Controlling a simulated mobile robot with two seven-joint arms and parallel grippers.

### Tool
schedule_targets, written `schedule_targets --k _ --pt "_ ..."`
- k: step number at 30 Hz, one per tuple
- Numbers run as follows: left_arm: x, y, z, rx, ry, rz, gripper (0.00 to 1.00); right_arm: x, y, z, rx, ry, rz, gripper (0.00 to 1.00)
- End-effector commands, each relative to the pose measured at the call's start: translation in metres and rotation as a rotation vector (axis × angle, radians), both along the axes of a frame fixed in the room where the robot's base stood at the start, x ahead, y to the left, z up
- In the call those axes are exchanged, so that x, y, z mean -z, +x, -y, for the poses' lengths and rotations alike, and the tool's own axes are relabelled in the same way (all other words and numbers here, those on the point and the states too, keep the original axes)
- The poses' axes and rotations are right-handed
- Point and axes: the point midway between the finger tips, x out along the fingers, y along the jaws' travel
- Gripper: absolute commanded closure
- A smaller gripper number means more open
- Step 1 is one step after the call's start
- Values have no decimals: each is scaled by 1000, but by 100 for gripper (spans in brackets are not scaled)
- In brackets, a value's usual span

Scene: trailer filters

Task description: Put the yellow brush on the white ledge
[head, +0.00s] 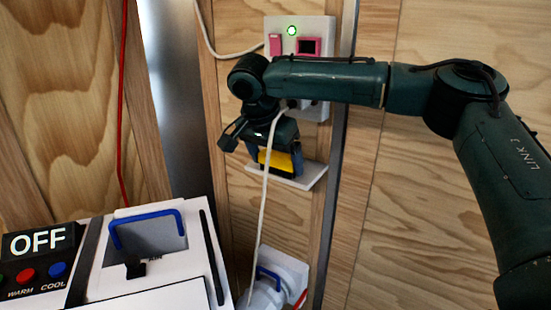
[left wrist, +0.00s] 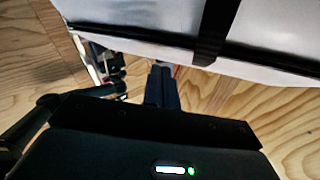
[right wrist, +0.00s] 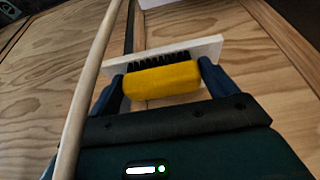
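The yellow brush (head: 279,161) is between the fingers of my right gripper (head: 272,160), at the white ledge (head: 312,176) on the wooden wall. In the right wrist view the brush (right wrist: 160,81) has its dark bristles facing the ledge (right wrist: 208,47). My left gripper (left wrist: 162,85) is shut and empty in the left wrist view, near a pale box-like surface. It is hidden from the head view.
A white cable (head: 264,190) hangs in front of the ledge and my right gripper. A switch panel (head: 300,45) with a green light is above. A white unit with blue handle (head: 147,226) and OFF display (head: 38,243) stands lower left. A white fixture (head: 283,270) is below.

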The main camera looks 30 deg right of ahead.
Motion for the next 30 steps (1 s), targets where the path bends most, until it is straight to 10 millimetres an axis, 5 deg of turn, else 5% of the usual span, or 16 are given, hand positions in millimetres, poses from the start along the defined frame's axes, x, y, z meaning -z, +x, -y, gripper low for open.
schedule_targets --k 5,14,30 --pt "0 0 0 4 3 2 100 0 0 0 0 0 0 1" --pt "0 0 0 5 7 1 100 -4 -1 -1 0 1 0 0" --pt "1 4 -12 -60 41 -179 100 -96 -20 -34 -1 1 0 0"
